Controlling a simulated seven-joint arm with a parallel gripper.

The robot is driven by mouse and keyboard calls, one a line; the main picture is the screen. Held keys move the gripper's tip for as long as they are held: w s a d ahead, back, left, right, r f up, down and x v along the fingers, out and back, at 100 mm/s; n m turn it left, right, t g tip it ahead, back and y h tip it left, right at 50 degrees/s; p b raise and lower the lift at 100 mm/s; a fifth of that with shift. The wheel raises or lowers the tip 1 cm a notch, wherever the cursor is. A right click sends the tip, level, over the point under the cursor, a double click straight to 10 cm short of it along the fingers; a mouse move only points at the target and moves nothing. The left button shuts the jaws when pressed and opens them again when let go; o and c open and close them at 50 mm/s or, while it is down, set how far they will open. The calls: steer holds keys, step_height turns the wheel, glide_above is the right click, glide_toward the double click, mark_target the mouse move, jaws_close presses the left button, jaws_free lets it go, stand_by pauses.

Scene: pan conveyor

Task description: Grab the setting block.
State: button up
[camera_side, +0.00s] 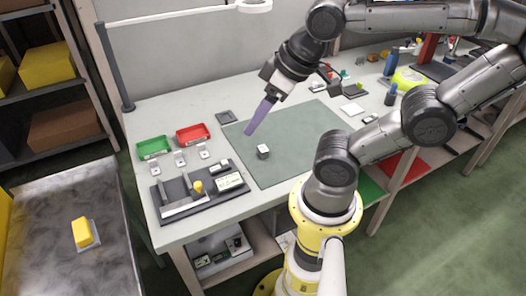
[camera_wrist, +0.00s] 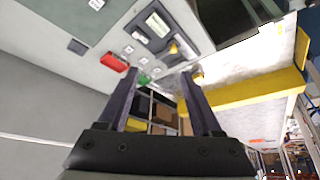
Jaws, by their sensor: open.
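The likely setting block is a small dark block with a white top (camera_side: 263,152), standing on the green-grey mat (camera_side: 290,165) near its left edge. It also shows as a small white-topped block (camera_wrist: 97,4) at the top edge of the wrist view. My gripper (camera_side: 248,132) is above the mat, up and to the left of the block in the side view, with its long purple-grey fingers slanting down. In the wrist view the fingers (camera_wrist: 160,76) are apart with nothing between them. The gripper does not touch the block.
A dark fixture plate (camera_side: 190,208) with a yellow knob stands at the front left. Green (camera_side: 153,147) and red (camera_side: 193,133) trays and several small brackets lie behind it. A lamp post (camera_side: 115,65) rises at the back left. The mat around the block is clear.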

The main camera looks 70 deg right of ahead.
steer(key=m+g+h, duration=0.3)
steer(key=m, duration=0.7)
glide_above(263, 148)
steer(key=s+a, duration=0.2)
steer(key=f, duration=1.7)
steer(key=shift+w+d+f, duration=0.15)
steer(key=shift+w+f, duration=0.05)
steer(key=shift+f, duration=0.05)
steer(key=shift+x, duration=2.85)
jaws_close()
